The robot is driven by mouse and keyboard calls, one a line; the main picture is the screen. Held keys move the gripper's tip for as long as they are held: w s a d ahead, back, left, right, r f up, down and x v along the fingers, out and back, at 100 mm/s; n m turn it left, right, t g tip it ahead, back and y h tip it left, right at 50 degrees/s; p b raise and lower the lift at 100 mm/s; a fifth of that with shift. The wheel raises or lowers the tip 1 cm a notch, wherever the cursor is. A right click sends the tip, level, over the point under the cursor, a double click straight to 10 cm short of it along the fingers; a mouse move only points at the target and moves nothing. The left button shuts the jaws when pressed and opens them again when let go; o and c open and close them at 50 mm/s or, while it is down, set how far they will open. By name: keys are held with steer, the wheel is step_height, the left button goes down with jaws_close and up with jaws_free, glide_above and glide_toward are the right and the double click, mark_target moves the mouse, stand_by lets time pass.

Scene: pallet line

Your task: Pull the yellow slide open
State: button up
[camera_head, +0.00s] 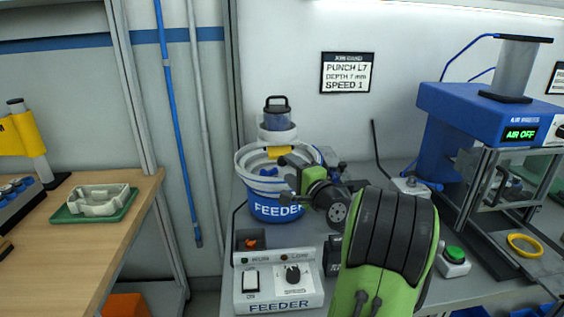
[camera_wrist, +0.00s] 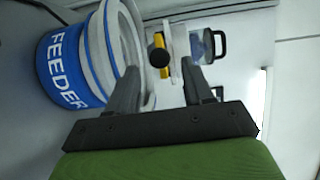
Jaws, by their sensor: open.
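The yellow slide (camera_head: 279,152) shows as a small yellow piece below the clear hopper (camera_head: 277,110) on the blue and white feeder bowl (camera_head: 270,208). In the wrist view the slide (camera_wrist: 164,73) is a thin yellow strip beside a black round knob (camera_wrist: 159,58). It is partly hidden by the knob and a pale part. My gripper (camera_head: 286,178) is open in front of the bowl, just below the slide in the head view. In the wrist view my gripper (camera_wrist: 160,72) has its fingers on either side of the slide and knob. I cannot tell the remaining distance in depth.
A feeder control box (camera_head: 278,280) with a switch and knob stands in front of the bowl. A blue air press (camera_head: 490,115), a green button box (camera_head: 453,260) and a yellow ring (camera_head: 524,245) are at the right. A wooden bench (camera_head: 95,240) is at the left.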

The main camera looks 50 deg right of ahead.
mark_target(283, 163)
steer(key=x, duration=0.5)
steer(key=shift+w, duration=0.25)
jaws_close()
steer(key=shift+s, duration=0.1)
